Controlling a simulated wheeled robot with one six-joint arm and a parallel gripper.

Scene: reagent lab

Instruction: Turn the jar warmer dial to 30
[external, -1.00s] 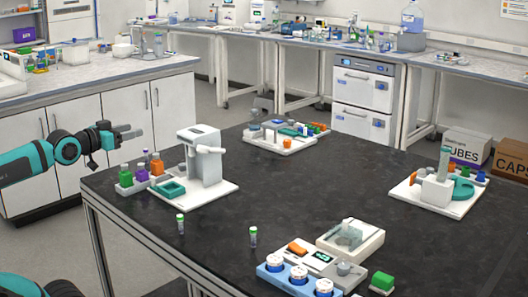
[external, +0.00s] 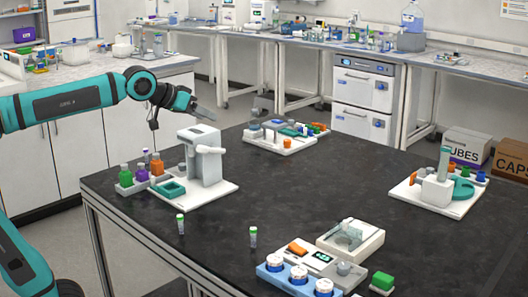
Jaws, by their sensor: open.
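What looks like the jar warmer is a white panel (external: 322,262) with a blue block (external: 270,279) holding white-lidded jars, at the front of the black table. A round grey knob (external: 344,268), probably the dial, sits at the panel's right end beside a small dark display (external: 321,257) with green marks. The dial's setting is too small to read. My gripper (external: 208,111) is open and empty, raised above the table's far-left edge, behind the white press-like stand. It is far from the dial and touches nothing.
The white stand (external: 206,166) and a rack of coloured bottles (external: 131,186) are on the left. Two small vials (external: 253,237) stand upright in front. A white lidded device (external: 351,238) is behind the panel, a green block (external: 382,281) right of it. The table's middle is clear.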

